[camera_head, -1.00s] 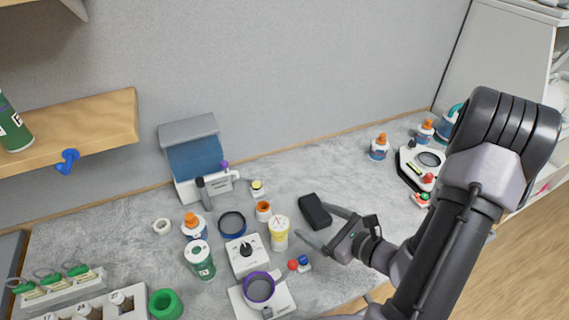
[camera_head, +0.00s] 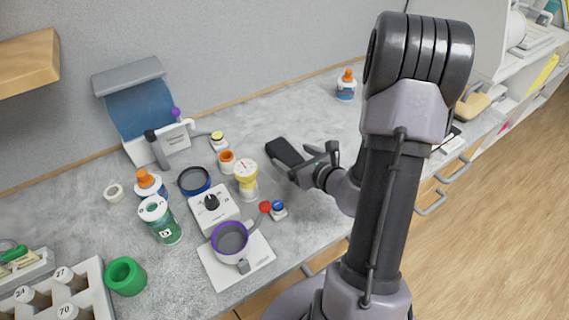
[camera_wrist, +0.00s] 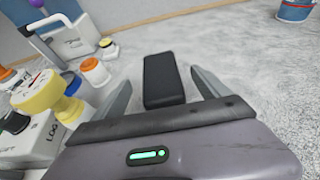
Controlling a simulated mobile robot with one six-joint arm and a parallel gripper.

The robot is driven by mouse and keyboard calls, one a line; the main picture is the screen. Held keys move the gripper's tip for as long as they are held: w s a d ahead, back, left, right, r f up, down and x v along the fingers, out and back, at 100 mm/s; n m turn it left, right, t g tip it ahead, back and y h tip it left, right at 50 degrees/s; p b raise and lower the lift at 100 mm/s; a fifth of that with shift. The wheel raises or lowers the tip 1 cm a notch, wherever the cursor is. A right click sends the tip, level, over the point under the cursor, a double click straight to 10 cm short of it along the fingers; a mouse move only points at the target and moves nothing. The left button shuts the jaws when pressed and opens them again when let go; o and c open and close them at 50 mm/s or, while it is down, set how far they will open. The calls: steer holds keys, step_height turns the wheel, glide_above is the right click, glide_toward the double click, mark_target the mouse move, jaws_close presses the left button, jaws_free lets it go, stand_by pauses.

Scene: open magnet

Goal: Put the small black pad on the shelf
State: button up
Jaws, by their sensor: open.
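The small black pad (camera_head: 284,152) lies on the grey counter, just beyond my gripper. In the wrist view the pad (camera_wrist: 162,78) lies between the two open fingers, its near end close to the palm. My gripper (camera_head: 300,172) is open, low over the counter, with a gap on each side of the pad; in the wrist view the fingers (camera_wrist: 162,90) do not touch it. The wooden shelf (camera_head: 28,64) is on the wall at the upper left of the head view, only partly in frame.
Left of my gripper stand a yellow-topped container (camera_head: 246,176), an orange-capped jar (camera_head: 227,160), a white dial box (camera_head: 212,206) and a purple-rimmed pot (camera_head: 230,240). A blue-fronted device (camera_head: 140,108) stands at the wall. The counter right of the pad is largely clear.

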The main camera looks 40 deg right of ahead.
mark_target(287, 153)
steer(key=b+x, duration=0.2)
steer(key=x, duration=0.3)
steer(key=shift+w+f, duration=0.3)
steer(key=shift+s+r, duration=0.1)
steer(key=shift+c, duration=0.4)
steer(key=c, duration=1.5)
